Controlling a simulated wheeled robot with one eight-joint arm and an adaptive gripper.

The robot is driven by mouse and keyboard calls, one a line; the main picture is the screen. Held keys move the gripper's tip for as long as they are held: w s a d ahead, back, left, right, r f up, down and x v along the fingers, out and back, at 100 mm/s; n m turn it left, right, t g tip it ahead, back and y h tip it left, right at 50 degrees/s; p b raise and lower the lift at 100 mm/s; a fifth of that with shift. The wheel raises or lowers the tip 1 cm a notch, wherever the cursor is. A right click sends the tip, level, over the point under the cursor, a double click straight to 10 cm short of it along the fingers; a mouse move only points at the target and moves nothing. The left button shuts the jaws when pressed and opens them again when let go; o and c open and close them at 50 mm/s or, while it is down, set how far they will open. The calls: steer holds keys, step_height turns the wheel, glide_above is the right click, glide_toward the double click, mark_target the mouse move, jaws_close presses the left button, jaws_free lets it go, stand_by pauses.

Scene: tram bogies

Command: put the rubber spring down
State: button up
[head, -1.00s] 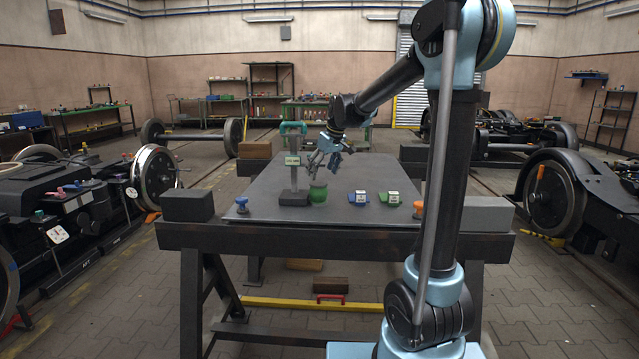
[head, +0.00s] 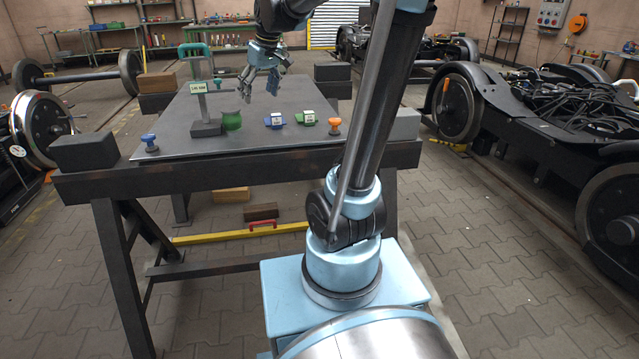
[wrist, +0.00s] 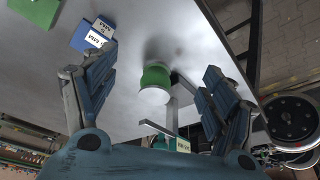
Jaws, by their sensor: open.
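The rubber spring, a green waisted cylinder (head: 232,120), stands upright on the grey plate (head: 185,141) on the workbench, just right of the gauge stand (head: 206,128). In the wrist view the spring (wrist: 155,80) shows a pale end face and a green body. My gripper (head: 261,88) is open and empty, above the plate, up and to the right of the spring in the head view. In the wrist view the two spread blue-grey fingers (wrist: 155,62) have the spring showing in the gap between them, apart from both.
A blue tagged block (head: 274,121) and a green tagged block (head: 305,118) lie right of the spring. A blue knob (head: 150,143) and an orange knob (head: 334,126) stand near the front corners. Dark blocks sit on the bench ends. The plate's middle is clear.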

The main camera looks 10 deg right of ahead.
steer(key=s+d+f+m, duration=0.2)
steer(key=s+d+f, duration=0.2)
steer(key=s, duration=0.5)
steer(key=s+d+f+m+h, duration=0.1)
steer(key=s+d+f+m, duration=0.1)
steer(key=s+d+f, duration=0.3)
steer(key=s+d+f+m+g+h, duration=0.1)
steer(key=s+d+f, duration=0.4)
steer(key=s+f, duration=0.6)
steer(key=s+m, duration=0.1)
steer(key=s, duration=0.2)
steer(key=shift+s, duration=0.2)
